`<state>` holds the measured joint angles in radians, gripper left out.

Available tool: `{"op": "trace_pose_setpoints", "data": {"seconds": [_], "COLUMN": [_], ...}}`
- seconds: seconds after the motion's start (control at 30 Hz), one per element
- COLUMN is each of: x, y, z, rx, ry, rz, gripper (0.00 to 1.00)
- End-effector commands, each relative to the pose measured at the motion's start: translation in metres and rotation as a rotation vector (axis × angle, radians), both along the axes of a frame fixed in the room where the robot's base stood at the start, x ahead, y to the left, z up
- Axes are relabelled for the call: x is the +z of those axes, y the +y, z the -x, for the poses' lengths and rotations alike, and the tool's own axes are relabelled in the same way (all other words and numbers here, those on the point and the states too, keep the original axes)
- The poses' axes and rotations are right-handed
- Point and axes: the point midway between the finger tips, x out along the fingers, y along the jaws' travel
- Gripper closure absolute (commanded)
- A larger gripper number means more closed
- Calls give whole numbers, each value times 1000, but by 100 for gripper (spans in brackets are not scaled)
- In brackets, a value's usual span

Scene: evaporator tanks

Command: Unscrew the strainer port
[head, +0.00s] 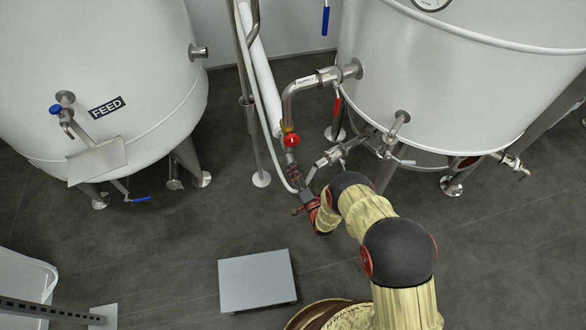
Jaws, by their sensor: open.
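A steel pipe (287,105) comes off the right tank and runs down past a valve with a round red handle (291,140). Below the valve is a small dark reddish fitting (293,172), and a steel side branch (330,156) lies to its right. I cannot tell for sure which of these is the strainer port. My gripper (302,187) is at the lower end of this pipework, just below the reddish fitting. It is open and small in the view. Whether its fingers touch or surround anything is too small to tell.
The white feed tank (160,100) stands at the left and another white tank (450,85) at the right. A white hose (262,75) and upright pipes are close beside my gripper. A grey platform (257,280) stands on the floor below. Floor at left centre is clear.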

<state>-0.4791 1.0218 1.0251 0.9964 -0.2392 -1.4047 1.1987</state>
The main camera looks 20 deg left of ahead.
Motion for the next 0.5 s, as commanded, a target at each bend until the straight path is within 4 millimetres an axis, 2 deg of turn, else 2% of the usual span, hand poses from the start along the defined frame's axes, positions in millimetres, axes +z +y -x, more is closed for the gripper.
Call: {"op": "trace_pose_setpoints", "data": {"seconds": [0.2,0.37,0.5], "x": [-1,-2,-3], "y": [0,0,0], "z": [0,0,0], "rx": [0,0,0], "ry": [122,156,228], "rz": [-201,-255,-372], "gripper": [59,59,59]}}
